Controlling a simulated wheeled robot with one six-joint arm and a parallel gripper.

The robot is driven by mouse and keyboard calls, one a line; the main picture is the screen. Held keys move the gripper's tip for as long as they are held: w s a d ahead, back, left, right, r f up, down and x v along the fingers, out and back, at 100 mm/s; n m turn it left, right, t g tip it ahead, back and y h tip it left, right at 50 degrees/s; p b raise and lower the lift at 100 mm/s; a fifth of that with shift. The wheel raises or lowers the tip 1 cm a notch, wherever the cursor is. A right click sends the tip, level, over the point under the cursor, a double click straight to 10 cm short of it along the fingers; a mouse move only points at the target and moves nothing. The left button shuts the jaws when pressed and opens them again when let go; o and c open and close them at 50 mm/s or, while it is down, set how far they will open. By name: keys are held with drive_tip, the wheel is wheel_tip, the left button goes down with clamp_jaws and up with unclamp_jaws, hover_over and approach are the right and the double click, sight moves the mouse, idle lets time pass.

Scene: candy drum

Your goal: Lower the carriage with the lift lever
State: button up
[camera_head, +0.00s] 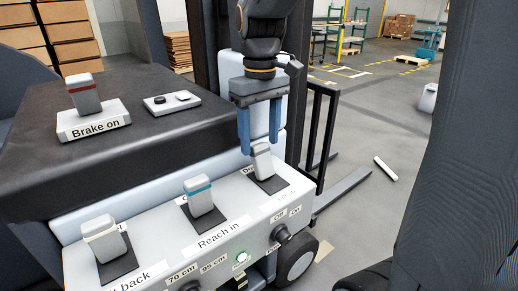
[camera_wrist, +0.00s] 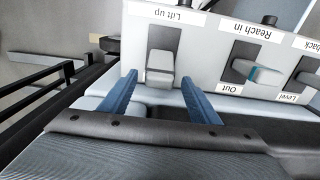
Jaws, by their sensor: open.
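The lift lever (camera_head: 262,160) is a pale grey handle in a dark slot at the right end of the white console, with no coloured band visible. It also shows in the wrist view (camera_wrist: 160,66), under the label "Lift up". My gripper (camera_head: 259,147) has blue fingers and points down at the lever's top. In the wrist view its fingertips (camera_wrist: 160,78) stand apart, one on each side of the lever, with gaps visible. The gripper is open. The black carriage frame (camera_head: 322,125) with its forks (camera_head: 345,188) stands beyond the console, partly hidden.
The blue-banded reach lever (camera_head: 198,196) and a plain pale lever (camera_head: 102,238) stand left along the console. A red-banded brake lever (camera_head: 83,95) is on the black cover. A black knob (camera_head: 281,234) and green button (camera_head: 241,256) are on the console's front.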

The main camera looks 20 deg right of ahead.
sight(260, 144)
drive_tip(key=shift+f+p, duration=0.3)
drive_tip(key=shift+f, duration=1.85)
drive_tip(key=shift+c, duration=0.2)
clamp_jaws()
